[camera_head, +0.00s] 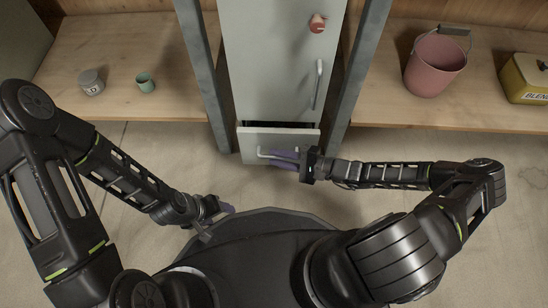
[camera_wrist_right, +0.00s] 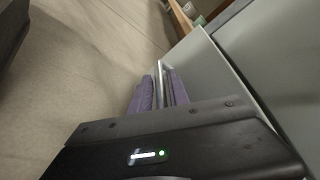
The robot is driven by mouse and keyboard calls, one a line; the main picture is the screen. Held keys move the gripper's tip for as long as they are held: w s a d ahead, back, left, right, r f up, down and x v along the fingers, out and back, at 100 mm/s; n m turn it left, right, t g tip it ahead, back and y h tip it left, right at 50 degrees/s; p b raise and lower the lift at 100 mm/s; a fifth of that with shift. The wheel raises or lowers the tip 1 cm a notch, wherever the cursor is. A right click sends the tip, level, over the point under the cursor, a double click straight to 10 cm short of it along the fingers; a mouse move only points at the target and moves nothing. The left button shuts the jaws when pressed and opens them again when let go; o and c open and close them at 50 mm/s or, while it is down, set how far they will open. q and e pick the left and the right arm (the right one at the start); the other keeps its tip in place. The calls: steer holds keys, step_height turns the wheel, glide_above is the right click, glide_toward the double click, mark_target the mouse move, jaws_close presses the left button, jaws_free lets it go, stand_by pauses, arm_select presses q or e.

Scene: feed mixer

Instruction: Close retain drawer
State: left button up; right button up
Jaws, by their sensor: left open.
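The drawer (camera_head: 248,146) is at the foot of the tall grey cabinet. It stands partly out, with a dark gap above its front. Its bar handle (camera_head: 264,153) runs across the front. My right gripper (camera_head: 286,158) is at the right part of this handle. In the right wrist view its purple fingers (camera_wrist_right: 160,93) lie either side of the handle bar (camera_wrist_right: 160,70), close against it. The drawer front (camera_wrist_right: 204,72) is beside them there. My left gripper (camera_head: 222,210) is open and empty, low at left, away from the drawer.
The cabinet door (camera_head: 275,60) above has a vertical handle (camera_head: 318,85) and a red knob (camera_head: 317,23). Grey posts flank the cabinet. The left shelf holds a grey can (camera_head: 91,83) and a green cup (camera_head: 145,83). The right shelf holds a pink bucket (camera_head: 434,68) and a yellow box (camera_head: 525,78).

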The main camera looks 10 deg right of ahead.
steer(key=shift+w+a+f, duration=0.15)
steer(key=shift+w+a, duration=0.2)
steer(key=shift+a, duration=0.25)
jaws_close()
stand_by(1.1)
